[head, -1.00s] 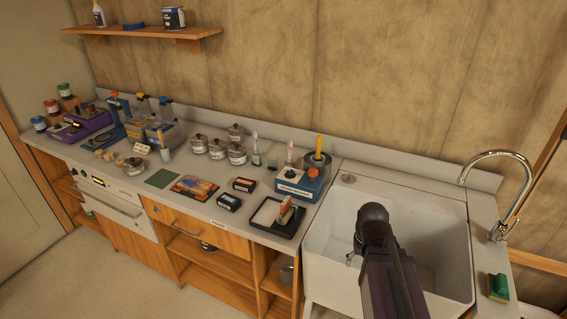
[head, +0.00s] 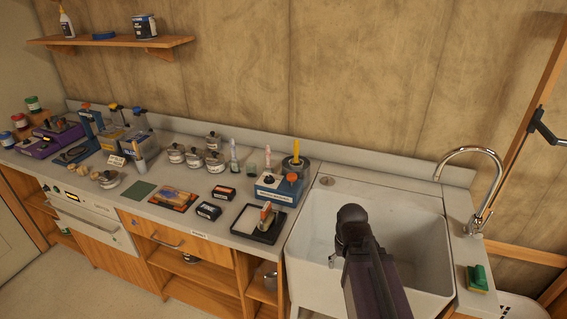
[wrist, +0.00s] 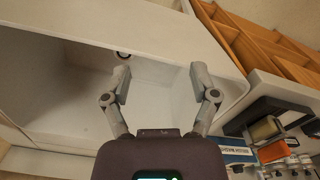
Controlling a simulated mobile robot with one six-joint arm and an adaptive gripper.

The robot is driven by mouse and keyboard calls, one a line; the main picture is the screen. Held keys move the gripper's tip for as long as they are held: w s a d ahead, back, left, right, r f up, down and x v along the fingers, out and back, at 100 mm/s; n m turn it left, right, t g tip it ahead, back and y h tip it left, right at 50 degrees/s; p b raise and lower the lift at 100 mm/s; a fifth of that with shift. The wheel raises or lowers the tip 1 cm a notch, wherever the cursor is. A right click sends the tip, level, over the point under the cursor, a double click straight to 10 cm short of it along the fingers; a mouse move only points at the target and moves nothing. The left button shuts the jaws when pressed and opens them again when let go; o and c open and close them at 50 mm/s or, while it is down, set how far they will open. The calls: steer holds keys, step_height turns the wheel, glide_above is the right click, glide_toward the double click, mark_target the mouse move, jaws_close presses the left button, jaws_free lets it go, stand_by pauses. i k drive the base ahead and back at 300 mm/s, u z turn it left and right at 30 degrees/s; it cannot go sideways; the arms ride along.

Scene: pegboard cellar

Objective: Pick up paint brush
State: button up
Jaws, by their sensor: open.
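I cannot tell for sure which thing is the paint brush. A small upright thing with an orange and tan body (head: 266,214) stands in a black tray (head: 243,235) left of the sink; it also shows at the right of the wrist view (wrist: 265,128). A yellow handle (head: 297,149) sticks up from a grey round container (head: 302,163) behind the blue box. My gripper (wrist: 160,75) is open and empty over the white sink, right of the tray and apart from it. In the head view, my arm hides most of the gripper.
The sink (head: 312,235) has a tall chrome tap (head: 497,170) and a green sponge (head: 477,277) on its right. A blue box (head: 270,192), dark small boxes (head: 209,211), metal pots and bottles crowd the counter. A shelf (head: 110,42) hangs above. The sink basin is free.

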mark_target(296, 162)
steer(key=k, duration=1.3)
steer(key=u, duration=0.45)
steer(key=i, duration=2.05)
steer(key=z, duration=0.5)
